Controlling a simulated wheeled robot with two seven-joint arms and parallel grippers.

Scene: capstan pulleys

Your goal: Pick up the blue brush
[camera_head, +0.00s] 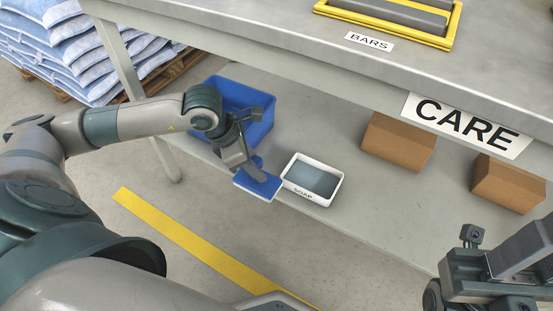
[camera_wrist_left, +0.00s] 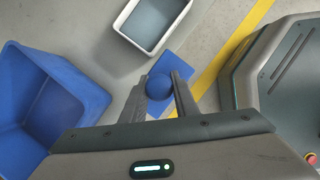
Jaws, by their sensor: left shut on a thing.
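The blue brush (camera_head: 259,185) has a flat blue rectangular block and a round blue knob. It is at the front edge of the lower shelf, left of the white soap tray. In the left wrist view the brush (camera_wrist_left: 182,68) shows its knob between the fingers. My left gripper (camera_head: 250,172) is shut on the brush from above; the wrist view shows the fingers (camera_wrist_left: 160,90) on both sides of the knob. I cannot tell whether the brush touches the shelf. My right gripper (camera_head: 470,262) is at the lower right, away from the brush; its fingertips are not clear.
The white tray (camera_head: 325,200) labelled SOAP holds grey liquid right beside the brush. A blue bin (camera_head: 262,132) stands behind my left gripper. Brown boxes (camera_head: 397,143) sit farther right on the shelf. The tabletop (camera_head: 260,22) overhangs the shelf. A yellow line (camera_head: 190,240) crosses the floor.

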